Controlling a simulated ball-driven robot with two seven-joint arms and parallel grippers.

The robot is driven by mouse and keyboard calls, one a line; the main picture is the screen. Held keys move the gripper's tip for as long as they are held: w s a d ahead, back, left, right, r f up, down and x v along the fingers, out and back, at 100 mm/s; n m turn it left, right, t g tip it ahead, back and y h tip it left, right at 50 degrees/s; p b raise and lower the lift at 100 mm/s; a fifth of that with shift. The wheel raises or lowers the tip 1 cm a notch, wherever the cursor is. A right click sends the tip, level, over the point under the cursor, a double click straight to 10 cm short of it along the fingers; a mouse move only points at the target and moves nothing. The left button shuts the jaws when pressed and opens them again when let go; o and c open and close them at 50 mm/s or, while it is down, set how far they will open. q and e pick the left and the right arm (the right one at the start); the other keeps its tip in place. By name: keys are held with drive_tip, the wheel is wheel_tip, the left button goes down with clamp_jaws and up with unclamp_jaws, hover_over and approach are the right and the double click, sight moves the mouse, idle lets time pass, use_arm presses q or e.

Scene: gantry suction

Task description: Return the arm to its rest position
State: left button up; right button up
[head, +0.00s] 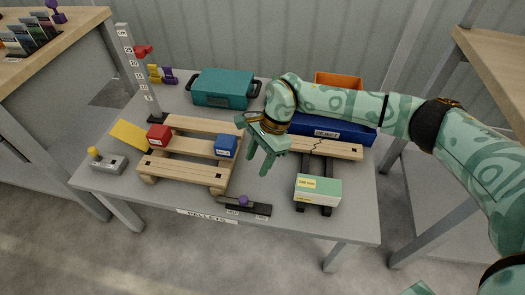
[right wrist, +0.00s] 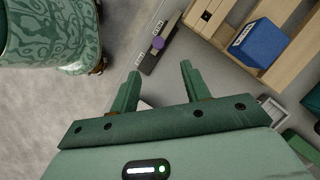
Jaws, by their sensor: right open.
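My right arm (head: 350,105) reaches in from the right over the grey table in the head view. Its gripper (head: 257,165) points down, above the gap between the wooden pallet (head: 190,147) and the green-and-white box (head: 318,190). In the right wrist view the two green fingers of the gripper (right wrist: 160,72) stand apart with nothing between them. A blue block (head: 226,146) sits on the pallet's right side, left of the gripper. A red block (head: 159,137) sits on its left side. My left gripper is in neither view.
A blue reject bin (head: 310,128) and an orange bin (head: 338,80) stand behind the gripper. A teal case (head: 223,88) is at the back. A scale post (head: 135,70) rises at left. A dark slider with a purple knob (head: 243,200) lies at the front edge.

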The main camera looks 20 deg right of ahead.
drive_tip(key=shift+v, duration=0.75)
